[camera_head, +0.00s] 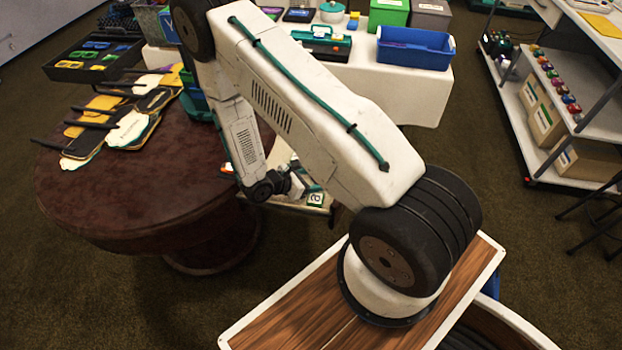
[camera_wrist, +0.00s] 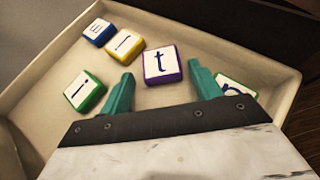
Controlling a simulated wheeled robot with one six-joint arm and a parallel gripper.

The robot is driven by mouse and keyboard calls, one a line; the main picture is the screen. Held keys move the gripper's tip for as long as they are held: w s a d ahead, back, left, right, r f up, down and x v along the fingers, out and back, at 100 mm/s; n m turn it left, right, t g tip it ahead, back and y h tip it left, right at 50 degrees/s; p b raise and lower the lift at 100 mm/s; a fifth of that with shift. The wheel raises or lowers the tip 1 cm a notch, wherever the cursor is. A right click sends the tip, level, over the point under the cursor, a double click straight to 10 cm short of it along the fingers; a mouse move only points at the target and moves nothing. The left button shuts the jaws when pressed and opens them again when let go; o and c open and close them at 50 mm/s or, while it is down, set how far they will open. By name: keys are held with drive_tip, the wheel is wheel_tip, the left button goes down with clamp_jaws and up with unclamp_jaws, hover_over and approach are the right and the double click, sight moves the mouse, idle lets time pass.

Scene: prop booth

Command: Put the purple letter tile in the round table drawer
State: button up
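The purple letter tile (camera_wrist: 162,65), with a white face and a letter "t", lies flat in a pale open drawer (camera_wrist: 225,55). My gripper (camera_wrist: 160,72) is open above the drawer, its teal fingers apart on either side of the tile with gaps showing. In the head view the round table (camera_head: 130,190) is dark red-brown. The drawer is mostly hidden behind my arm there, low by the table's right edge, and my gripper (camera_head: 308,187) is partly hidden. I cannot tell tile contact with the fingers.
The drawer also holds a blue-edged tile (camera_wrist: 98,32), a yellow-edged tile (camera_wrist: 125,45), a green-edged tile (camera_wrist: 85,91) and another tile (camera_wrist: 236,88) partly behind the right finger. Black-handled paddles (camera_head: 125,125) lie on the table. A white table (camera_head: 415,95) with a blue bin (camera_head: 415,48) stands behind.

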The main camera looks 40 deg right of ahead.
drive_tip(key=shift+r, duration=0.2)
drive_tip(key=v, duration=0.7)
drive_tip(key=shift+a, duration=0.1)
drive_tip(key=s+r+m+g+y, duration=0.3)
drive_tip(key=r+m, duration=0.7)
drive_tip(key=r, duration=1.7)
drive_tip(key=s+a+r+m+t+y, duration=0.3)
drive_tip(key=s+a+r+y, duration=0.1)
drive_tip(key=s+r, duration=0.4)
drive_tip(key=s+a+r+m+t+y, duration=0.2)
drive_tip(key=s+a+r+m+y, duration=0.1)
drive_tip(key=s+r, duration=0.4)
drive_tip(key=shift+s+a+r+m+t+y, duration=0.35)
drive_tip(key=shift+s+a+y, duration=0.35)
drive_tip(key=shift+s+y, duration=0.45)
